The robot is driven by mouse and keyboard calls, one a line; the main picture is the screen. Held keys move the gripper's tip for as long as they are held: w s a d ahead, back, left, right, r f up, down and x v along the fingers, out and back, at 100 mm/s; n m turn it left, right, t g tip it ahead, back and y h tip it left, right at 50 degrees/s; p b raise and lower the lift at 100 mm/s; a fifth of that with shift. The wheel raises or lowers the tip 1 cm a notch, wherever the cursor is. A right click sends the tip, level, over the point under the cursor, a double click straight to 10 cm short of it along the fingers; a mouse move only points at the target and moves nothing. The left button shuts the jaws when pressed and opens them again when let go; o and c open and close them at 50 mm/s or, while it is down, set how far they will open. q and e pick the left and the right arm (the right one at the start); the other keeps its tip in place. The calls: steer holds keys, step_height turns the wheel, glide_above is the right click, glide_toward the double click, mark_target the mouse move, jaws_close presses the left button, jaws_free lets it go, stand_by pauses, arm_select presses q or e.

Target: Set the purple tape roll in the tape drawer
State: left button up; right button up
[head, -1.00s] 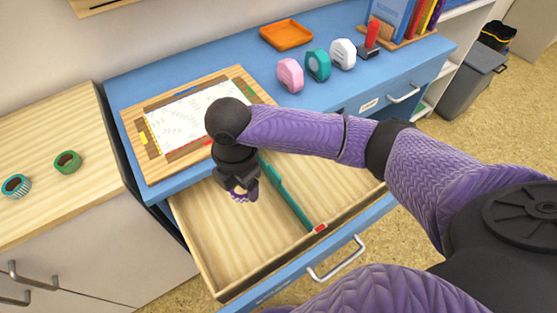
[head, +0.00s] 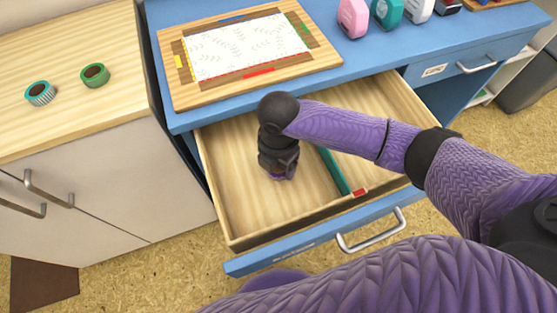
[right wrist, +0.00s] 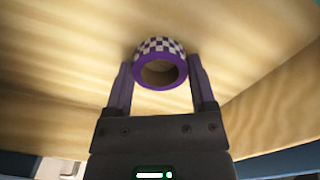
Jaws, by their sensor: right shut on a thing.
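The purple tape roll (right wrist: 160,46) has a purple rim and a checkered outer band; it shows in the right wrist view between the two fingers. My right gripper (head: 281,173) is shut on it and points down inside the open wooden drawer (head: 240,213), in the left compartment. In the head view the gripper hides nearly all of the roll. I cannot tell whether the roll touches the drawer floor. A green divider (head: 333,170) parts the drawer into left and right compartments. My left gripper is not in view.
A teal striped roll (head: 40,94) and a green roll (head: 95,75) sit on the wooden cabinet at left. A framed board (head: 165,75) lies on the blue desk above the drawer. Pink (head: 353,18) and teal (head: 387,12) dispensers stand behind. The drawer floor around my gripper is clear.

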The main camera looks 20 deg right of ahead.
steer(key=o, duration=1.3)
steer(key=shift+c, duration=0.2)
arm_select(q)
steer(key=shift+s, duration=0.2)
arm_select(e)
steer(key=shift+r, duration=0.15)
arm_select(q)
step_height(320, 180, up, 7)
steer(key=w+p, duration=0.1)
steer(key=p, duration=0.6)
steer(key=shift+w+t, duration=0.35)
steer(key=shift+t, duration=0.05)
arm_select(e)
step_height(320, 180, up, 12)
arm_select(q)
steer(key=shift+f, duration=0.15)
